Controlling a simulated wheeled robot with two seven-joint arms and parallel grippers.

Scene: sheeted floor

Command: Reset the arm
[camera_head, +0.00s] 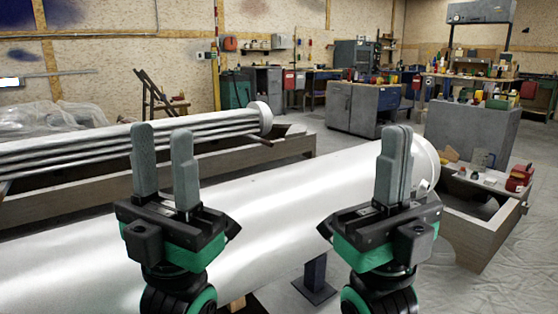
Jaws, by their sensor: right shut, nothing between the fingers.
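My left gripper (163,165) stands upright at the centre left, its two grey fingers pointing up. Its fingers are apart with nothing between them. My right gripper (393,168) stands upright to the right of the middle, its fingers also pointing up. Its fingers are together and hold nothing. Both grippers show in front of a large white cylinder (275,205), which they partly hide. I cannot tell how far they are from it.
A wooden crate (245,160) with long white tubes (100,150) lies behind on the left. A wooden box (465,235) with small items stands at the right. Workbenches and a grey cabinet (355,108) stand further back. Sheeted floor (515,275) is bare at lower right.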

